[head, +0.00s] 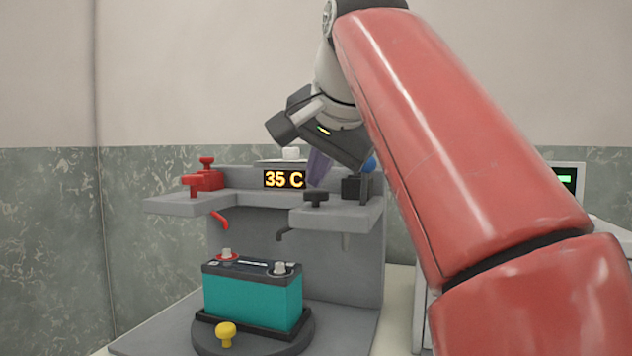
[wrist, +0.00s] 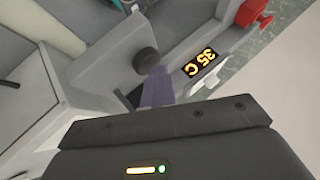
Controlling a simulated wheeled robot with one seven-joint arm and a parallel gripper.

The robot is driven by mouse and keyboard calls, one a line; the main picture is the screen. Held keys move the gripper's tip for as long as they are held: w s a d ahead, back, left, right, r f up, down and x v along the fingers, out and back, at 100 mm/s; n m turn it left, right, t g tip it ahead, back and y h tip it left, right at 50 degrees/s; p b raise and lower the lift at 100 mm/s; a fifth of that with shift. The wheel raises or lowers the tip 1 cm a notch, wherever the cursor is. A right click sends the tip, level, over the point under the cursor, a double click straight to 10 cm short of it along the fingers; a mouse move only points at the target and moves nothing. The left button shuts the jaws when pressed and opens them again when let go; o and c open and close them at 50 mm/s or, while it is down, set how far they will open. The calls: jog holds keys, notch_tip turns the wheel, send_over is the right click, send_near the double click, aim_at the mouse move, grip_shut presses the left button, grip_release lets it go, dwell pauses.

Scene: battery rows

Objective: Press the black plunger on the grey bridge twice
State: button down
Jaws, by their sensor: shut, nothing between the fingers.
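The black plunger (head: 316,198) is a dark knob on the right arm of the grey bridge (head: 345,217). In the wrist view the plunger (wrist: 146,61) shows as a round dark cap just beyond the fingertips. My gripper (head: 316,181) has its purple fingers together, pointing down just above the plunger in the head view. The closed fingers (wrist: 158,72) also show in the wrist view, empty. I cannot tell whether the tips touch the cap. The underside of the plunger is hidden by the bridge.
A red plunger and block (head: 203,180) stand on the bridge's left arm, and a black block (head: 352,188) right of the black plunger. An orange "35 C" display (head: 284,179) is between. Below, a teal battery (head: 252,299) sits on a dark round turntable with a yellow knob (head: 226,331).

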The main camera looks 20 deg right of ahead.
aim_at(318, 192)
dwell(0.3)
jog(key=shift+r+p, duration=1.35)
jog(key=shift+p, duration=0.25)
notch_tip(318, 192, up, 3)
jog(key=p, duration=0.3)
notch_tip(318, 192, up, 2)
